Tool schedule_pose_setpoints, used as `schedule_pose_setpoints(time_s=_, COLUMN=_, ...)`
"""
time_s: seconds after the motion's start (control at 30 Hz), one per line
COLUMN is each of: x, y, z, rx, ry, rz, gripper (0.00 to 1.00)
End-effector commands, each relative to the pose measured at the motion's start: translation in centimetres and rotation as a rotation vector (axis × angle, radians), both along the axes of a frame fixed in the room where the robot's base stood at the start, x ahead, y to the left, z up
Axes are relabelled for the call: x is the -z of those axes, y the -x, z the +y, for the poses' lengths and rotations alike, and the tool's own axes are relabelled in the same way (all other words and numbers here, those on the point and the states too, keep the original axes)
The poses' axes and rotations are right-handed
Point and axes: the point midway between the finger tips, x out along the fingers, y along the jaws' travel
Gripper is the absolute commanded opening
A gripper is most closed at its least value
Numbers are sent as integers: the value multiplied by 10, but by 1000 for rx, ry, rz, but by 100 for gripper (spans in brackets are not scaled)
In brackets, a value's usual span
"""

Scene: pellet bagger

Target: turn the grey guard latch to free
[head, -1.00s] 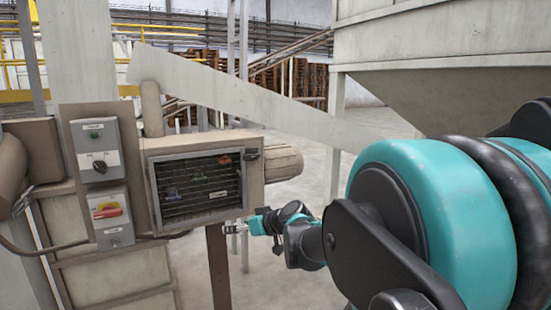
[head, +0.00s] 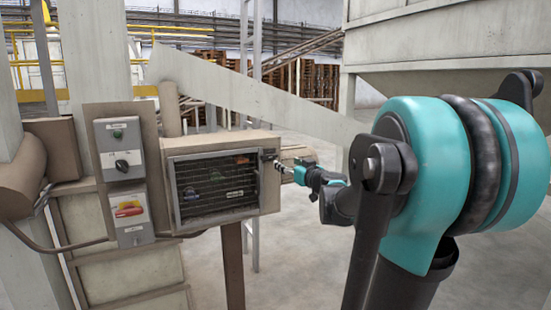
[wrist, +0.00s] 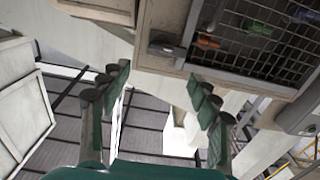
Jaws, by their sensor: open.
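The grey guard latch (head: 268,154) is a small dark piece at the upper right corner of the mesh guard (head: 215,188). In the wrist view the latch (wrist: 165,49) lies across the guard's frame corner, just beyond my fingertips. My gripper (head: 281,167) is just right of the latch in the head view. In the wrist view my gripper (wrist: 160,84) is open, with its two teal fingers wide apart and nothing between them. The latch appears roughly in line with the gap, apart from both fingers.
A slanted beam (head: 250,95) runs above the guard box. Open floor (head: 290,265) lies below my arm.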

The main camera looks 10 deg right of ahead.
Motion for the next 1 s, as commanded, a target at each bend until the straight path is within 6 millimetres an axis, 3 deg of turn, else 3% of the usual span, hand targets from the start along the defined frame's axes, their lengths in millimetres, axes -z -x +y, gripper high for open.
schedule_pose_setpoints(time_s=0.5, x=0, y=-85, z=28, rx=-1, ry=0, rz=0, gripper=62)
schedule_pose_setpoints(time_s=0.7, x=0, y=-100, z=33, rx=-1, ry=0, rz=1, gripper=62)
schedule_pose_setpoints(time_s=1.0, x=0, y=-103, z=34, rx=0, ry=0, rz=1, gripper=62)
